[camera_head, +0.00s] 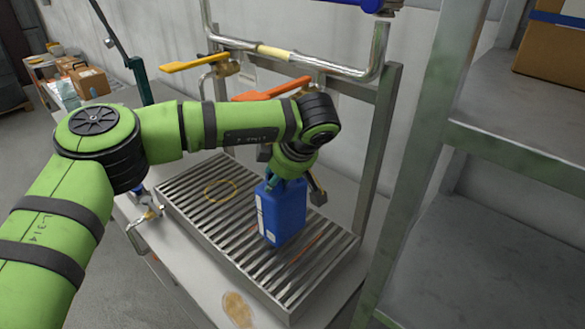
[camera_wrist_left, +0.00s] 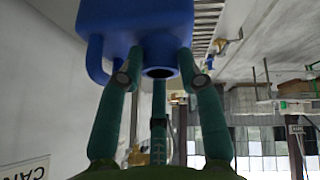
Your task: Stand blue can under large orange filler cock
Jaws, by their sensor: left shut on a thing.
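The blue can (camera_head: 284,212) is upright with a pale label on its side, over the right part of the slatted grate (camera_head: 195,222). I cannot tell whether its base touches the slats. My left gripper (camera_head: 279,181) is shut on the can's top from above. In the left wrist view the green fingers (camera_wrist_left: 160,90) close around the neck of the can (camera_wrist_left: 135,22), beside its blue handle. The large orange filler cock's lever (camera_head: 272,90) shows behind my arm; its outlet is largely hidden. My right gripper is not in view.
A yellow-levered cock (camera_head: 195,62) stands to the left, with a yellow ring mark (camera_head: 221,190) on the grate. An orange mark (camera_head: 308,238) lies beside the can. A metal post (camera_head: 378,145) and shelf (camera_head: 520,155) stand right. The grate's left part is clear.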

